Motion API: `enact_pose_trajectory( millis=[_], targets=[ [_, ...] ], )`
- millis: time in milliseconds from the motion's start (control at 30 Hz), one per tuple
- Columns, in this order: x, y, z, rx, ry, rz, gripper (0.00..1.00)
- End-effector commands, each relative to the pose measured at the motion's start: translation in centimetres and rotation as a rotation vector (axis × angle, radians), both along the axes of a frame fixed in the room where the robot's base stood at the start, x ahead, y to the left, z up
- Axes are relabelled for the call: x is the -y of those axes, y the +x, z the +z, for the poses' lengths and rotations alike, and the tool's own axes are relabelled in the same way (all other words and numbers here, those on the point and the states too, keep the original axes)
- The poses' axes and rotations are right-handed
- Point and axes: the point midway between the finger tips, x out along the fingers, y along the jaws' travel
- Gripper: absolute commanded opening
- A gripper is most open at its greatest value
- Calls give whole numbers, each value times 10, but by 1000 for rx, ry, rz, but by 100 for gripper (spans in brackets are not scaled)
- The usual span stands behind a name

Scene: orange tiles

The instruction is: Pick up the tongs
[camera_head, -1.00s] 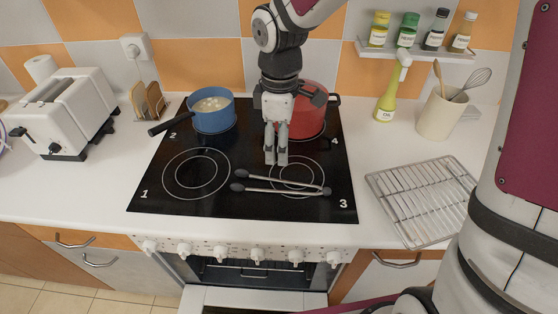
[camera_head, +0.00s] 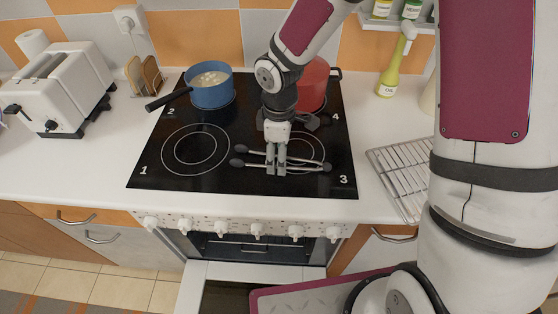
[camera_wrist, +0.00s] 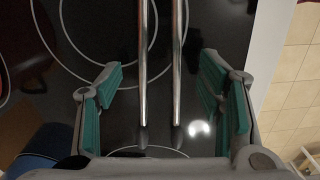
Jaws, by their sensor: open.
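The tongs (camera_head: 256,165) lie on the black cooktop (camera_head: 150,178), over the ring near the number 3. They have two long metal arms with dark rounded tips at the left. My gripper (camera_head: 276,170) points down at the middle of the tongs, and its fingers hide part of them. In the wrist view, the two metal arms of the tongs (camera_wrist: 177,70) run between the open fingers of my gripper (camera_wrist: 160,108). A gap shows on each side, and the fingers do not touch the tongs there.
A blue pot (camera_head: 211,88) and a red pot (camera_head: 314,85) stand at the back of the cooktop. A toaster (camera_head: 62,88) is at the left and a wire rack (camera_head: 400,172) at the right. The oven door (camera_head: 195,285) hangs open below.

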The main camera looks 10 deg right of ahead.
Motion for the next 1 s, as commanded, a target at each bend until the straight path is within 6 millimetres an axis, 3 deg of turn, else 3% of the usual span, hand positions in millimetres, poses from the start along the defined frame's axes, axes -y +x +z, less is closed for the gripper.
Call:
enact_pose_trajectory(
  millis=[100,367,600,1000],
  targets=[
    [0,-1,-9,-1,-1,2,61],
    [0,0,-11,1,0,1,59],
    [0,0,-11,0,0,1,7],
    [0,0,-8,1,0,1,6]
  ],
)
